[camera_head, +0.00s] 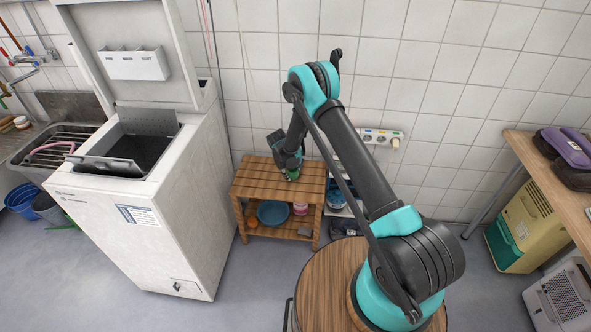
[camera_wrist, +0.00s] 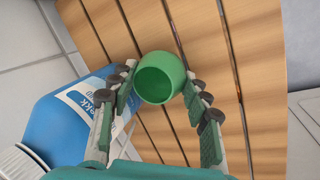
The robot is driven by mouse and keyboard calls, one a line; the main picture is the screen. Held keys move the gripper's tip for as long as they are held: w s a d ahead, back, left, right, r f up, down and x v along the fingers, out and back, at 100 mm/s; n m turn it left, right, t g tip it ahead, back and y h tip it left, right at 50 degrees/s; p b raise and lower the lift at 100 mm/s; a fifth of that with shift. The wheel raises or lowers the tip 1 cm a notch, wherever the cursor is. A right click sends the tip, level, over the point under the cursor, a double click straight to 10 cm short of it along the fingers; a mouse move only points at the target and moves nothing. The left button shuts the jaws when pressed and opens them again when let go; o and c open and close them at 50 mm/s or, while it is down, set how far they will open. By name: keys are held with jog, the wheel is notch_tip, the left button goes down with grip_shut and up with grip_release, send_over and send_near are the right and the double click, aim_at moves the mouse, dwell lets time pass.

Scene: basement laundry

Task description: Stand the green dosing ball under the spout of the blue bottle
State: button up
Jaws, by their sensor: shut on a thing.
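The green dosing ball (camera_wrist: 161,78) is between the fingers of my gripper (camera_wrist: 158,82) in the wrist view. The fingers are shut on its sides, and its round open mouth faces the wrist camera. In the head view the ball (camera_head: 293,175) shows as a small green spot at my gripper (camera_head: 288,165), over the slatted wooden stand. The blue bottle (camera_wrist: 55,127), with a white cap (camera_wrist: 18,162) and a white label, is at the left of the wrist view, beside the left finger. Its spout is not clearly shown. I cannot make out the bottle in the head view.
The slatted stand (camera_head: 258,181) has a blue basin (camera_head: 273,212) on its lower shelf. A white top-loading washer (camera_head: 150,225) with raised lid stands to its left. A tiled wall (camera_head: 430,90) is close behind, with a socket strip (camera_head: 382,135).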

jog(key=o, duration=1)
jog(key=shift+f, duration=0.1)
